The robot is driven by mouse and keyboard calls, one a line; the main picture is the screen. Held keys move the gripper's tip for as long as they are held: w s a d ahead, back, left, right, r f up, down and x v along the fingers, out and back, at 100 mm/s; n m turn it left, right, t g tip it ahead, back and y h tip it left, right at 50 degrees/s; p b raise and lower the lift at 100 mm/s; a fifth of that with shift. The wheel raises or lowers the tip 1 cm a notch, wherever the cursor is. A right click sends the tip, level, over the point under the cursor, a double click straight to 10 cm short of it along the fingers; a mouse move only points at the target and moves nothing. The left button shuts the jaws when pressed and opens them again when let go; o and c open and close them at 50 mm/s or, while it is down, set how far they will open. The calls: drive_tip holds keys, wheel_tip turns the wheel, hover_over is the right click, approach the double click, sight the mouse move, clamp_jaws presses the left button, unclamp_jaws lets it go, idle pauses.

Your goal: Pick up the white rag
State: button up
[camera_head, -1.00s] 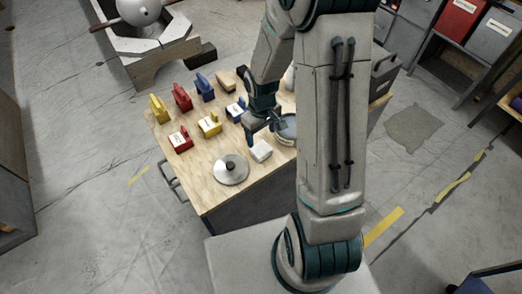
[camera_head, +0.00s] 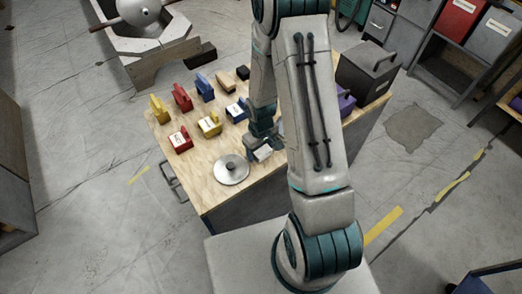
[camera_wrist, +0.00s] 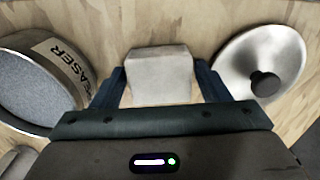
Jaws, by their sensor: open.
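The white rag (camera_wrist: 160,76) is a small, pale folded block on the wooden tabletop. In the wrist view it lies between and just ahead of the two dark blue fingers of my gripper (camera_wrist: 158,88). My gripper is open, with a finger on each side of the rag and a narrow gap showing beside it. In the head view the rag (camera_head: 263,153) shows partly, just below my gripper (camera_head: 258,146), which is low over the table. I cannot tell whether the fingers touch the table.
A round metal lid with a black knob (camera_wrist: 262,75) lies right of the rag in the wrist view. Several red, yellow and blue blocks (camera_head: 209,124) stand on the wooden table (camera_head: 195,180). A dark toolbox (camera_head: 366,72) is at its far right.

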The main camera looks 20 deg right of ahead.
sight(264, 150)
drive_tip(key=c, duration=0.7)
drive_tip(key=shift+r, duration=0.15)
drive_tip(key=shift+r, duration=0.55)
drive_tip(key=r, duration=0.3)
drive_tip(key=shift+s+d+r, duration=0.15)
drive_tip(key=shift+s+d, duration=0.2)
drive_tip(key=shift+d, duration=0.05)
drive_tip(key=s+d+r, duration=0.4)
drive_tip(key=s+d, duration=0.1)
drive_tip(key=s+d+r, duration=0.2)
drive_tip(key=shift+s+d+r, duration=0.15)
drive_tip(key=shift+s+d, duration=0.05)
drive_tip(key=shift+s, duration=0.1)
